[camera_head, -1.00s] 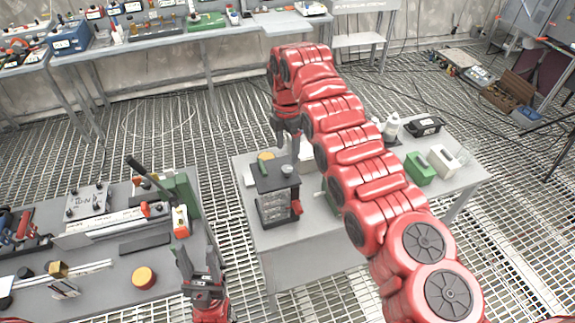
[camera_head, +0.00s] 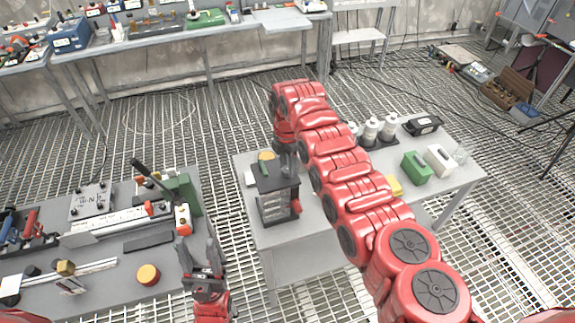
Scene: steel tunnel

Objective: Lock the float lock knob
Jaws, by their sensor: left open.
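A dark box-shaped device (camera_head: 276,206) with a clear front stands on the grey table. A red knob (camera_head: 296,207) is on its right side. I cannot tell which part is the float lock knob. My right gripper (camera_head: 289,166) points down at the device's dark top, and its fingertips cover part of that top. Whether it touches or grips a small knob there is too small to tell. My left gripper (camera_head: 200,252) is open and empty, fingers upward, near the right edge of the left bench, apart from the device.
The left bench (camera_head: 120,275) holds a yellow-topped round piece (camera_head: 147,275), a green block (camera_head: 180,190) and rails. On the device's table are white bottles (camera_head: 370,132), a green block (camera_head: 417,167) and a white block (camera_head: 439,158). My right arm spans above this table.

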